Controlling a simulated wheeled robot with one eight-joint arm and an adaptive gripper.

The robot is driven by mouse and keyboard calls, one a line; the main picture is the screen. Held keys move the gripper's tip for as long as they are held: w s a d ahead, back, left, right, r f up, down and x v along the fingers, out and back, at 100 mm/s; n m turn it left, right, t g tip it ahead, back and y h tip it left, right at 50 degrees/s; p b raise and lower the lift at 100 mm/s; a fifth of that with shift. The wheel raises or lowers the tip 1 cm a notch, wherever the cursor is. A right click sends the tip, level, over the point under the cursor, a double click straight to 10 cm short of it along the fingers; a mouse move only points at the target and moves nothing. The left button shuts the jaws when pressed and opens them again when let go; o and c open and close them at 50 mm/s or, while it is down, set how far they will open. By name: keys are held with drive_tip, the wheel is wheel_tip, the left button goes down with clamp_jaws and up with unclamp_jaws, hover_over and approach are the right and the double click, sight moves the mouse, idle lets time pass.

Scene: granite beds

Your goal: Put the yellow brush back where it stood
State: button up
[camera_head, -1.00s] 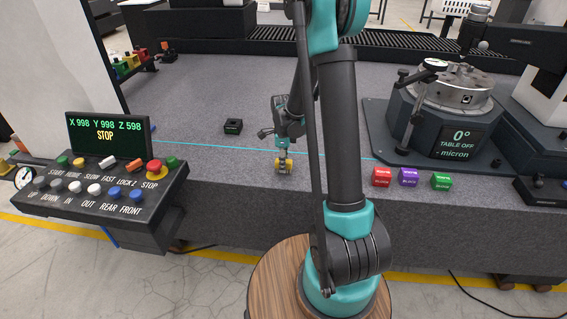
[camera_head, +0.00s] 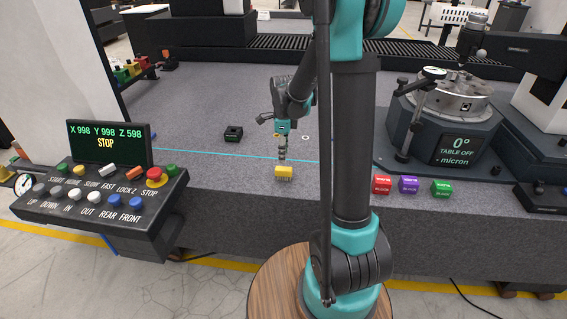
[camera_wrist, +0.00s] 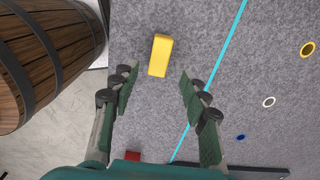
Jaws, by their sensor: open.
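The yellow brush (camera_head: 284,173) rests on the grey granite bed (camera_head: 210,165), close to its front edge and on the near side of the cyan line. It also shows in the wrist view (camera_wrist: 160,55) as a plain yellow block, ahead of the fingertips and between their lines. My gripper (camera_head: 282,157) points down just behind and above the brush in the head view. Its two fingers (camera_wrist: 159,88) are spread apart with nothing between them. A thin gap seems to separate fingers and brush.
Yellow (camera_wrist: 307,49), white (camera_wrist: 268,102) and blue (camera_wrist: 241,137) rings lie beyond the cyan line. A small black block (camera_head: 233,133) sits to the left. Red (camera_head: 381,185), purple (camera_head: 408,185) and green (camera_head: 441,188) blocks and a rotary table (camera_head: 447,125) are to the right.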

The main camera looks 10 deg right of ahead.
drive_tip(key=s+d+n+t, duration=0.2)
drive_tip(key=s+n, duration=0.8)
drive_tip(key=s, duration=0.1)
drive_tip(key=s+d+n+t, duration=0.2)
drive_tip(key=s+n, duration=0.9)
drive_tip(key=shift+f+n, duration=0.25)
drive_tip(key=shift+n, duration=0.05)
drive_tip(key=shift+d, duration=0.1)
